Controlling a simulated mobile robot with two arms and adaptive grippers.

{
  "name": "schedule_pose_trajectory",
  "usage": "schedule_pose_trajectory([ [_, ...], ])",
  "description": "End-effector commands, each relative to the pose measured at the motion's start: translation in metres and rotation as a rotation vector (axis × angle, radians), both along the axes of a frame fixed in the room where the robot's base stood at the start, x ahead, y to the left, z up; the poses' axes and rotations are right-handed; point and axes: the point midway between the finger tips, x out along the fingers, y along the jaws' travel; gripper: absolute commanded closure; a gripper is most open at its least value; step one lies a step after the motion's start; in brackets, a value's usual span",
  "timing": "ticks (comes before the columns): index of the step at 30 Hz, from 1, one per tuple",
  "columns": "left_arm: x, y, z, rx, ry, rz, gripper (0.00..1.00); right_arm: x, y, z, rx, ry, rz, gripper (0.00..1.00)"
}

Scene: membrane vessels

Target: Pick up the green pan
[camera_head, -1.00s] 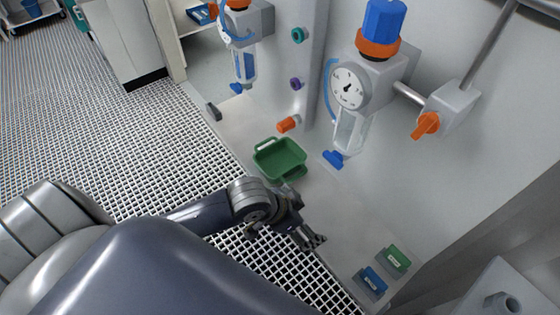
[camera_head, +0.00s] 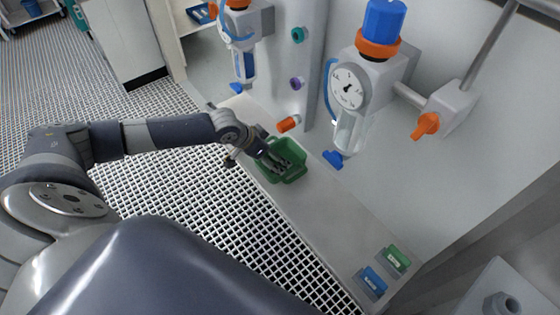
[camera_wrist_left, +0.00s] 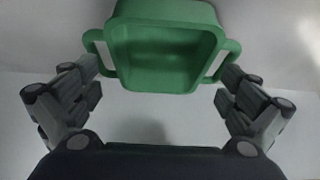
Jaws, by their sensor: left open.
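The green pan (camera_head: 296,150) is a small open tray with side handles. It sits on the pale ledge, below the gauge unit. My left gripper (camera_head: 277,163) reaches over the pan from the left and hides part of it in the head view. In the left wrist view the green pan (camera_wrist_left: 170,60) lies ahead, with its two handles toward the open fingers of my left gripper (camera_wrist_left: 158,95). Nothing is between the fingertips; whether they touch the handles, I cannot tell. My right gripper is not in view.
The ledge (camera_head: 320,215) is clear to the front right, up to a blue block (camera_head: 373,280) and a green block (camera_head: 397,258). A gauge unit (camera_head: 349,88) with a blue outlet (camera_head: 333,159) hangs behind. An orange fitting (camera_head: 289,123) sticks out close to the pan.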

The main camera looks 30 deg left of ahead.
Motion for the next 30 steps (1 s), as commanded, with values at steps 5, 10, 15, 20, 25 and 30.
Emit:
schedule_pose_trajectory([
  [5,0.006,-0.002,-0.008,0.001,0.001,-0.001,0.0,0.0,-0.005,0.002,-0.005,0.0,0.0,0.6],
  [10,0.019,-0.006,-0.023,0.001,0.001,-0.001,0.0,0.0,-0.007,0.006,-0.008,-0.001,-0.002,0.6],
  [15,0.029,-0.01,-0.04,0.002,0.001,-0.002,0.0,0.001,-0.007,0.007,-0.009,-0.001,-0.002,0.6],
  [20,0.032,-0.011,-0.046,0.002,-0.001,-0.002,0.0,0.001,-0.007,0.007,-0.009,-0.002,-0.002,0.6],
  [25,0.032,-0.011,-0.046,0.003,0.0,-0.002,0.0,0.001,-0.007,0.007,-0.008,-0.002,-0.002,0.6],
  [30,0.032,-0.011,-0.046,0.003,0.0,-0.002,0.34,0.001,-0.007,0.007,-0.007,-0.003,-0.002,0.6],
])
